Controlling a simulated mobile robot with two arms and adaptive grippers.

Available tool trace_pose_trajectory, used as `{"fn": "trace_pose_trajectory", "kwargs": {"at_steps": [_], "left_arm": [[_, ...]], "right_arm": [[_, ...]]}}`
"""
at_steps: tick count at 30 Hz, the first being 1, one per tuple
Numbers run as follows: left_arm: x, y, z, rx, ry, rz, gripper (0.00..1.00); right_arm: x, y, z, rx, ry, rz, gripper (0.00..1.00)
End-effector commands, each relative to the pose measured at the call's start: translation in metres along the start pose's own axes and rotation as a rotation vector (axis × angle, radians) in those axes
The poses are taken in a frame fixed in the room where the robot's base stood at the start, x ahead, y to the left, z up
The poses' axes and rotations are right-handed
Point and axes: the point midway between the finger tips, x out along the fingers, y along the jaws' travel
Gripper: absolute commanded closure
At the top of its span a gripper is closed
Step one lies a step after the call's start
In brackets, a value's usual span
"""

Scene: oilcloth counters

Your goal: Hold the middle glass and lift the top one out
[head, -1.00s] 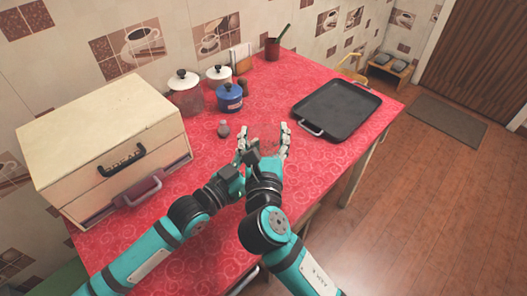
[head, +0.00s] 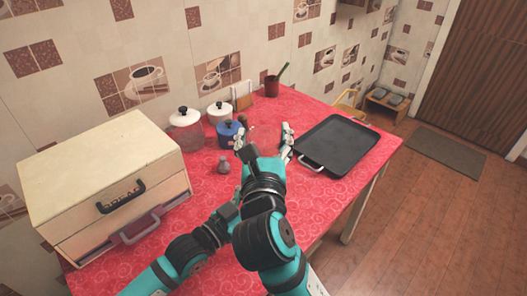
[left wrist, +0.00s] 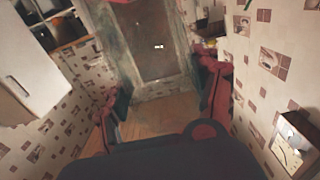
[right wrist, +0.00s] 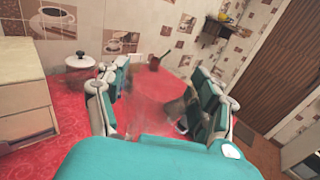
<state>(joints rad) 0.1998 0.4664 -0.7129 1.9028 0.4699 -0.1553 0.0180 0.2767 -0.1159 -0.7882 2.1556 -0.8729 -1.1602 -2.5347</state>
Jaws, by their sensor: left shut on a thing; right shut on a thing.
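My right gripper (head: 262,140) is in the middle of the head view, above the red counter. Its fingers are spread around a clear glass, the top glass, which hardly shows there. In the right wrist view the top glass (right wrist: 158,100) is a faint, see-through shape between the fingers (right wrist: 157,98). My left gripper is hidden behind my right arm in the head view. In the left wrist view its fingers (left wrist: 162,92) stand apart, shut on the middle glass, which is too clear to outline. The lower part of the stack is hidden.
A cream bread box (head: 95,175) stands left. Lidded jars (head: 186,130), a blue pot (head: 229,135) and a small grey shaker (head: 224,166) stand behind the grippers. A black tray (head: 340,145) lies right. The counter (head: 190,225) is bare before the bread box.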

Motion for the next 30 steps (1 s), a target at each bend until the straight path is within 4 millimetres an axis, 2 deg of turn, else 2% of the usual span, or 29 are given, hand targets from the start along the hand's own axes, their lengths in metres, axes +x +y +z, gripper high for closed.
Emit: {"fn": "trace_pose_trajectory", "kwargs": {"at_steps": [8, 9, 15, 25, 30], "left_arm": [[0.000, 0.000, 0.000, 0.000, 0.000, 0.000, 0.76], [0.000, 0.000, 0.000, 0.000, 0.000, 0.000, 0.30], [0.000, 0.000, 0.000, 0.000, 0.000, 0.000, 0.05], [-0.004, 0.000, 0.001, 0.000, -0.001, 0.000, 0.05], [-0.028, 0.000, 0.002, 0.000, -0.004, -0.001, 0.05]], "right_arm": [[0.000, 0.000, 0.003, 0.000, -0.001, 0.000, 0.91], [0.000, 0.000, 0.003, 0.000, -0.001, 0.000, 0.91], [0.000, 0.000, 0.003, 0.000, -0.001, 0.000, 0.91], [0.000, 0.000, 0.003, 0.000, -0.001, 0.000, 0.91], [0.000, 0.000, 0.003, 0.000, -0.001, 0.000, 0.91]]}}
